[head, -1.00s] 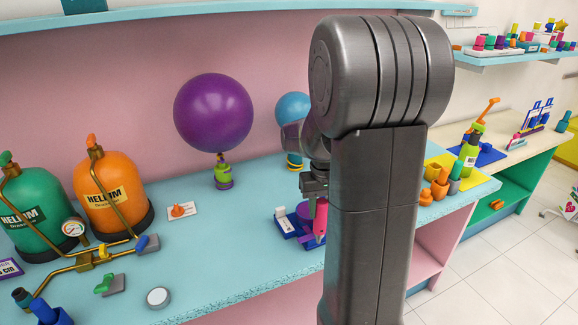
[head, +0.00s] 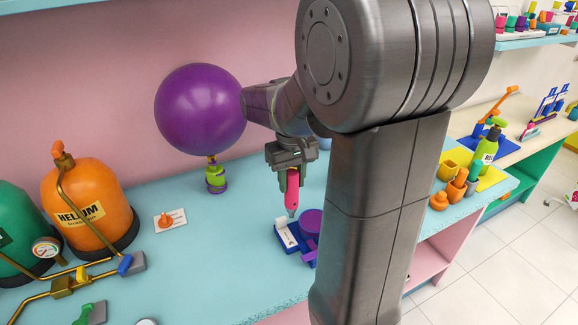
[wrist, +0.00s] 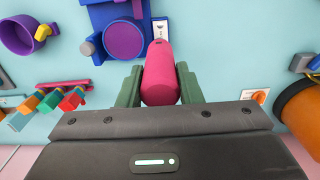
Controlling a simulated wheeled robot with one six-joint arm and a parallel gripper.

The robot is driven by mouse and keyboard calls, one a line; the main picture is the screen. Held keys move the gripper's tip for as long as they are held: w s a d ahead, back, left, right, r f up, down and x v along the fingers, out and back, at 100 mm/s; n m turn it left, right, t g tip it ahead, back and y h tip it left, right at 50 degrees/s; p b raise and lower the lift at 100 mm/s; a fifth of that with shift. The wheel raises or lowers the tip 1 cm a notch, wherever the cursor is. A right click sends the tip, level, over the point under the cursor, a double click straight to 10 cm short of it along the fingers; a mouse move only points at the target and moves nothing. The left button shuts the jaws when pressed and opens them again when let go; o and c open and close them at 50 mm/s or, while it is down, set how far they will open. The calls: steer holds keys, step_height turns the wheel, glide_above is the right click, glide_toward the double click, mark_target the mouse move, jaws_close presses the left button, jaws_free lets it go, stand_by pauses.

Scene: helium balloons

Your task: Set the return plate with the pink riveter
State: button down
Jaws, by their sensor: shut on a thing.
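My gripper (head: 291,168) is shut on the pink riveter (head: 292,190) and holds it roughly upright above the counter. In the wrist view the riveter (wrist: 160,72) sits between the two green fingers. Below the riveter is a blue fixture (head: 286,240) with a white label and a purple disc (head: 311,221). The disc also shows in the wrist view (wrist: 123,41), just left of the riveter. I cannot tell which part is the return plate. The riveter's lower tip looks clear of the fixture.
A purple balloon (head: 201,108) stands left of my gripper on a green holder (head: 215,180). An orange helium tank (head: 88,205) and brass valve pipes are at the left. Orange and yellow items (head: 452,180) are at the right, behind my arm.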

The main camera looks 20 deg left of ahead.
mark_target(292, 214)
steer(key=shift+s+d+r, duration=0.1)
steer(key=shift+s+r, duration=0.05)
steer(key=shift+s, duration=0.05)
stand_by(0.3)
step_height(292, 214, down, 9)
steer(key=b, duration=0.5)
steer(key=shift+b, duration=0.4)
steer(key=shift+f+b, duration=0.65)
steer(key=shift+f, duration=0.7)
stand_by(2.8)
steer(key=shift+r+p, duration=1.6)
steer(key=shift+r, duration=0.3)
